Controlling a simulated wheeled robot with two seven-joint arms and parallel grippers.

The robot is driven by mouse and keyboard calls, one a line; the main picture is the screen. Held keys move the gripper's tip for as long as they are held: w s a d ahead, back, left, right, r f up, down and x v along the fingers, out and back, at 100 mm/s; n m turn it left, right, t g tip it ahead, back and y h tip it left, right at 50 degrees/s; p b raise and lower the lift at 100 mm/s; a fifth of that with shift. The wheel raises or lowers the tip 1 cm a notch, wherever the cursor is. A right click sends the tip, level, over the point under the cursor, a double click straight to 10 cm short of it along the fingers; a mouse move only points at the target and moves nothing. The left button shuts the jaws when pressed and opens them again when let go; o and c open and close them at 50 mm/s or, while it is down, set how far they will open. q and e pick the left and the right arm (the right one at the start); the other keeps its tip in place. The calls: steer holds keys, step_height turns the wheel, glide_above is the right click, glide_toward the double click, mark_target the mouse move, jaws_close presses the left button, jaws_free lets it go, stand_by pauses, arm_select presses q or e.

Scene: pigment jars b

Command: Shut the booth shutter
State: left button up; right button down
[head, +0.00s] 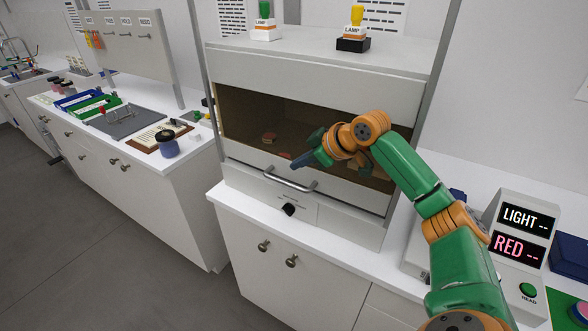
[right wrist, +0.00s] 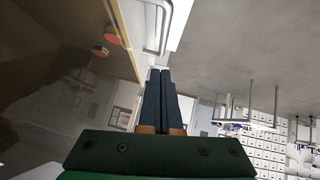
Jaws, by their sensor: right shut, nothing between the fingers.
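The booth (head: 315,82) is a white cabinet with a brown interior showing through its wide front. Its shutter (head: 243,157) appears as a white rail low on the front with a metal bar handle (head: 291,181); I cannot tell whether a clear pane fills the area above. My right gripper (head: 298,163) is shut and empty, in front of the booth just above the handle. In the right wrist view its fingers (right wrist: 158,74) are together, and the handle (right wrist: 150,48) lies beyond their tips, apart from them. My left gripper is not in view.
Reddish round pieces (head: 269,138) lie inside the booth. A black knob (head: 289,210) sits below the handle. Two lamps (head: 265,22) (head: 353,33) stand on top. A LIGHT/RED display (head: 521,233) is at right; a blue jar (head: 168,145) is on the left counter.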

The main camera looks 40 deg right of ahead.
mark_target(285, 181)
steer(key=w+f, duration=0.1)
steer(key=w+f+p, duration=0.1)
steer(key=f, duration=0.1)
steer(key=w+f+p, duration=0.1)
steer(key=f, duration=0.1)
steer(key=shift+a, duration=0.3)
steer(key=shift+s+d+f, duration=0.2)
steer(key=shift+d+f, duration=0.05)
steer(key=shift+f, duration=0.35)
steer(key=shift+w+f, duration=0.1)
steer(key=f, duration=0.1)
steer(key=b, duration=0.1)
steer(key=f, duration=0.1)
steer(key=shift+s+a+f+b, duration=0.25)
steer(key=shift+f+b, duration=0.05)
steer(key=shift+b, duration=0.05)
steer(key=shift+r, duration=0.1)
